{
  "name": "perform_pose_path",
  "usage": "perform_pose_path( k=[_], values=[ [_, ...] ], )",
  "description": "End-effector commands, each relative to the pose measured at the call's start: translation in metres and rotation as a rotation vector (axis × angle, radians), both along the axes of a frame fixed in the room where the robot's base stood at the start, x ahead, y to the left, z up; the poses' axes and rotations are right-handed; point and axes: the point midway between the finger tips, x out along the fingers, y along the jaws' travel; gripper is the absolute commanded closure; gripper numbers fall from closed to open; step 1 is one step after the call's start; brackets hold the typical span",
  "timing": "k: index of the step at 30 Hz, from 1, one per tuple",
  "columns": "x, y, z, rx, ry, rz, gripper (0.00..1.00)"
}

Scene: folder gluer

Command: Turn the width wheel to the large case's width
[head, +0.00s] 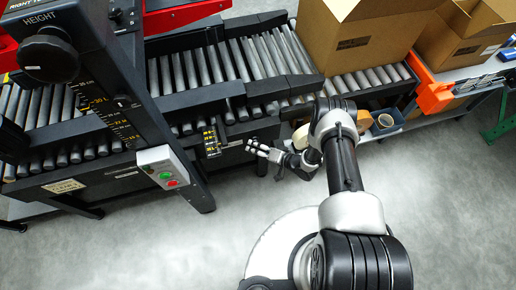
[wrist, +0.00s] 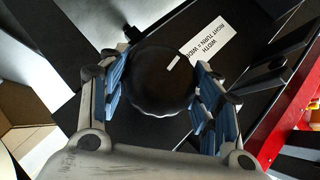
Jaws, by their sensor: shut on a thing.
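The width wheel (wrist: 158,82) is a round black knob with a small white mark near its upper right edge in the wrist view. A white label (wrist: 196,42) beside it reads "WIDTH RIGHT TURN = WIDE". My gripper (wrist: 158,92) has its blue-padded fingers around the wheel, one on each side, and is shut on it. In the head view my gripper (head: 266,152) is at the machine's front side; the wheel is not clear there.
A black column with a height knob (head: 48,58) and a control box (head: 163,170) with green and red buttons stands at left. Roller conveyors (head: 205,66) run behind my gripper. A cardboard box (head: 355,35) sits on rollers at right. The grey floor in front is clear.

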Motion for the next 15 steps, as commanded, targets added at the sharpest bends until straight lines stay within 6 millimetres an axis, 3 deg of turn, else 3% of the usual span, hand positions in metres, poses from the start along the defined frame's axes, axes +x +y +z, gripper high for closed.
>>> perform_pose_path(
  k=[9, 10, 15],
  values=[
    [0.0007, 0.0000, 0.0004, 0.002, -0.001, -0.002, 0.66],
    [0.0007, 0.0000, 0.0004, 0.002, -0.001, -0.002, 0.41],
    [0.0006, 0.0000, 0.0003, 0.001, -0.001, 0.000, 0.29]
  ],
)
